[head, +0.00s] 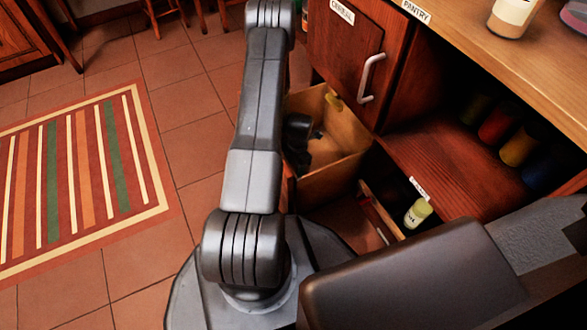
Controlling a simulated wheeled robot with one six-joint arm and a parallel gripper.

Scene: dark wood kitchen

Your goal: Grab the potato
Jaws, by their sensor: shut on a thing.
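My gripper (315,137) is a dark shape, low inside an open wooden drawer (342,168) below the cereal cabinet. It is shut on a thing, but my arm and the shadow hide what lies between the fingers. I cannot make out a potato for certain.
A second open compartment (345,222) nearer me holds a bottle with a pale yellow-green cap (418,212). The cereal door (345,45) is shut. Several jars (500,122) stand on the dark shelf at right. Tiled floor (190,130) at left is clear beside a striped rug (80,180).

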